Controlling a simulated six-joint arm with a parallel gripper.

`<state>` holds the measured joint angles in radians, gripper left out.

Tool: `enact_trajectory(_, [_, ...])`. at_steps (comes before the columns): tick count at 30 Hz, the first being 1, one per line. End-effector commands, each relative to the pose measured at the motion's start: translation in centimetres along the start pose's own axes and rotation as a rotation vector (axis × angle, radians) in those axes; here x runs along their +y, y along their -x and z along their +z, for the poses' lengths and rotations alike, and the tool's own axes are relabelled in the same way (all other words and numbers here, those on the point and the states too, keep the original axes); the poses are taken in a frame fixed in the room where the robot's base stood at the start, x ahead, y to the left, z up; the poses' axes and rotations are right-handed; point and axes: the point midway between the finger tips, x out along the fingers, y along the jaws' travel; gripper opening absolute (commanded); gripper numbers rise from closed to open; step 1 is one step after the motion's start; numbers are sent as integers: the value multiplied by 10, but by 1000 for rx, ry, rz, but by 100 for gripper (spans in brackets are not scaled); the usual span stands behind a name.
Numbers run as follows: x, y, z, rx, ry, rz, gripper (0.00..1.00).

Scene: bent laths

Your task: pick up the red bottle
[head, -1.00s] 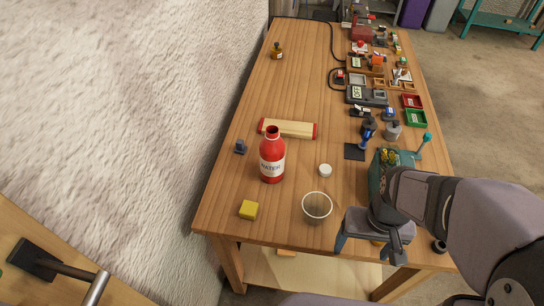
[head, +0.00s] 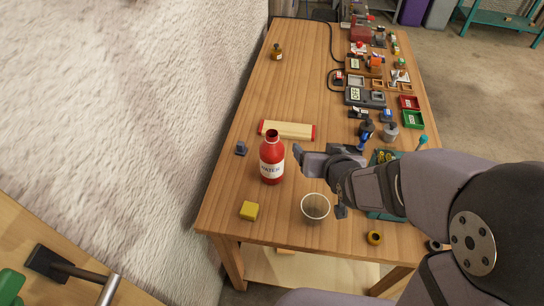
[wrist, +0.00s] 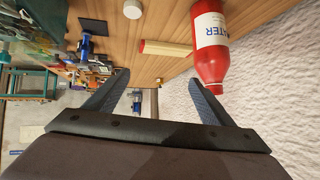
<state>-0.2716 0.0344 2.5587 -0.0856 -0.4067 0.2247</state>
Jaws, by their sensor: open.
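The red bottle (head: 271,160) stands upright on the wooden table, with a white label reading WATER and an open neck. In the wrist view the bottle (wrist: 210,45) appears upside down at the upper right, beyond the right finger and not between the fingers. My gripper (head: 318,158) is to the right of the bottle in the head view, apart from it. In the wrist view its two fingers (wrist: 160,85) are spread with nothing between them.
A pale bar with red ends (head: 288,130) lies behind the bottle. A clear cup (head: 315,207), a yellow block (head: 249,211) and a small grey-blue object (head: 241,148) stand around it. A white cap (wrist: 132,9) shows in the wrist view. Clutter fills the table's right side.

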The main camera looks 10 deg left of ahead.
Motion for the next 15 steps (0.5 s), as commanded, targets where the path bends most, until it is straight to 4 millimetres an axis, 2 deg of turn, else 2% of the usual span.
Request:
enact_trajectory(1, [-13, 0, -17, 68, -26, -31, 76])
enact_trajectory(4, [-36, 2, -52, 222, -87, -99, 76])
enact_trajectory(6, [-53, -17, -35, 285, -107, -129, 76])
enact_trajectory(9, [-70, -28, -25, 384, -123, -143, 76])
enact_trajectory(15, [-88, -32, -4, 565, -109, -126, 76])
